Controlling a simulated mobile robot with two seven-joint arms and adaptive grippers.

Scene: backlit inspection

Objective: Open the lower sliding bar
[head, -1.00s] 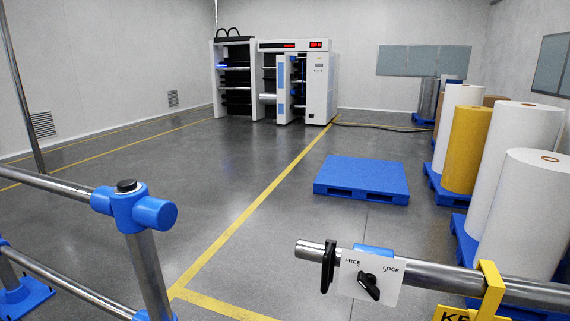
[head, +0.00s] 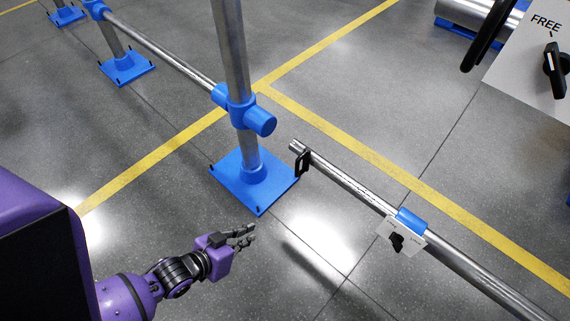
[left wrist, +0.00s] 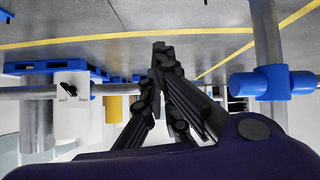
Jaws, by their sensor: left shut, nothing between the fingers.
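The lower sliding bar (head: 350,182) is a steel tube running from the middle to the lower right of the head view. Its free end stands apart from the blue fitting (head: 260,120) on the post. A black handle (head: 302,163) sits near that end. A white plate with a black knob (head: 397,241) hangs further along; its lettering is too small to read. My left gripper (head: 250,233) is shut and empty, left of the bar and apart from it. In the left wrist view the gripper (left wrist: 158,47) also shows shut. My right gripper is out of view.
The post stands on a blue base plate (head: 252,182). A fixed lower rail (head: 160,55) runs off to the upper left. An upper white plate marked FREE (head: 530,70) and its black handle (head: 487,36) fill the upper right corner. Floor around my gripper is clear.

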